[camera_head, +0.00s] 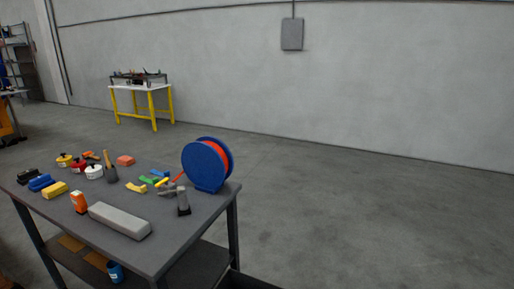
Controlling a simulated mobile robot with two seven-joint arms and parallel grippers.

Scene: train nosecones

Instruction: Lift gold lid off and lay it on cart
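The dark grey cart (185,236) stands at the lower left with many items on its top. Three small lidded pots stand together at its back left: a yellow-gold one (64,160), a red one (78,165) and a white one (93,172). They are too small to tell for sure which lid is gold. Neither of my grippers is in view.
A blue reel (206,165) stands at the cart's back right. A long grey block (119,220), an orange bottle (78,202), a yellow block (55,190) and small tools crowd the top. A yellow-legged table (140,88) stands by the wall. The floor at right is clear.

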